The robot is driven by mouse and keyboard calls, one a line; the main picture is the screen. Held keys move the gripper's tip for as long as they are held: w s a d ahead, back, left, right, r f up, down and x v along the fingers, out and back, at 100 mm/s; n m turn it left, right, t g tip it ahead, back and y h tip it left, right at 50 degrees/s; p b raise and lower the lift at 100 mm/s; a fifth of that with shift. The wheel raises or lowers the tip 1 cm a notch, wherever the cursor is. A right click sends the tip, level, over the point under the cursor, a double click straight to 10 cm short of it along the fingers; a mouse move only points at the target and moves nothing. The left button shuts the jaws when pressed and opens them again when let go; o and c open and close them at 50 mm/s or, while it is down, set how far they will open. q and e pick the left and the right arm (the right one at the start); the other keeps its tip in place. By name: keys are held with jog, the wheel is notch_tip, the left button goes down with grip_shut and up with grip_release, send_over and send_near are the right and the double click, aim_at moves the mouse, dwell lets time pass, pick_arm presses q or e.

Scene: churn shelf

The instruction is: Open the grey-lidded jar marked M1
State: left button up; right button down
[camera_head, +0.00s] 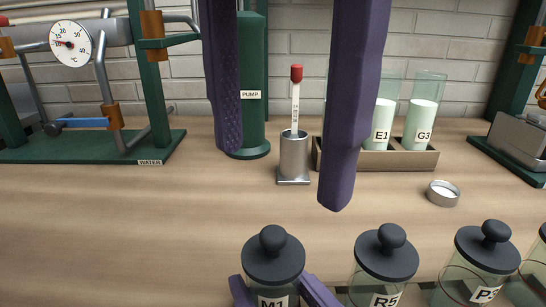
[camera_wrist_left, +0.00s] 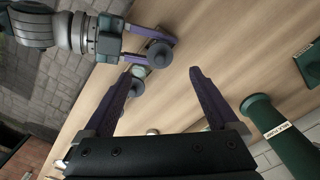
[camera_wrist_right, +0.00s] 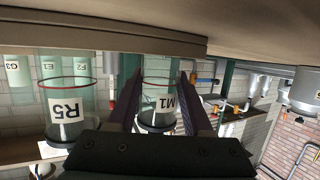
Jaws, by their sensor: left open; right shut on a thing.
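The jar M1 (camera_head: 272,298) stands at the bottom of the head view with its dark grey knobbed lid (camera_head: 274,258) on. My right gripper (camera_head: 280,287) is shut on the jar's body below the lid, one purple finger on each side. The right wrist view shows the M1 label (camera_wrist_right: 165,103) upside down between those fingers. My left gripper (camera_head: 282,180) hangs from above, open and empty, its fingers wide apart. It is above and apart from the lid. In the left wrist view, the lid (camera_wrist_left: 160,54) lies beyond the open fingertips. The jar's base is hidden in the head view.
Similar lidded jars, including R5 (camera_head: 386,255) and P3 (camera_head: 487,252), stand close to the right. Behind are a thermometer holder (camera_head: 293,158), a rack (camera_head: 400,160) with glasses E1 and G3, a green pump (camera_head: 250,120) and a small round tin (camera_head: 443,194).

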aim_at(273, 232)
pick_arm(q)
notch_tip(273, 232, down, 8)
jog(key=m, duration=0.7)
jog(key=shift+r, duration=0.1)
dwell(0.4)
grip_shut()
dwell(0.7)
jog(key=shift+r, duration=0.15)
dwell(0.3)
jog(key=shift+r, duration=1)
